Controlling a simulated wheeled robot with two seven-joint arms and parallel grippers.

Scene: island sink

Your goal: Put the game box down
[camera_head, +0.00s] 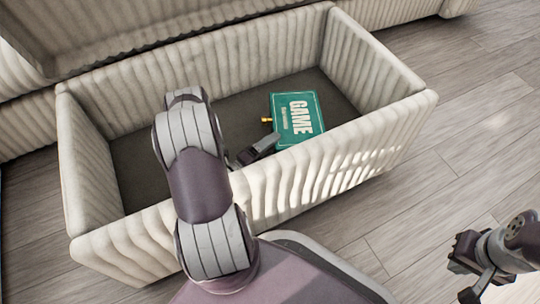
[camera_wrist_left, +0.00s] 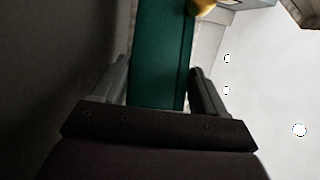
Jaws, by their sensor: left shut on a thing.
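The green game box (camera_head: 297,118), with "GAME" in white letters, is inside an open storage bench (camera_head: 75,190) with cream ribbed sides. My left gripper (camera_head: 262,146) reaches over the front wall and is shut on the box's near-left edge. In the left wrist view the green side of the game box (camera_wrist_left: 160,55) lies between the two fingers (camera_wrist_left: 163,88). Whether the box touches the bench floor cannot be told. My right gripper (camera_head: 470,270) is outside the bench at the lower right, holding nothing visible; its finger gap is unclear.
A small yellow object (camera_head: 267,120) shows at the box's left edge. The dark bench floor (camera_head: 140,165) is bare left of the box. Bench walls surround it on all sides. A raised cream ribbed panel (camera_head: 120,25) stands behind. The grey plank floor (camera_head: 470,120) is clear at right.

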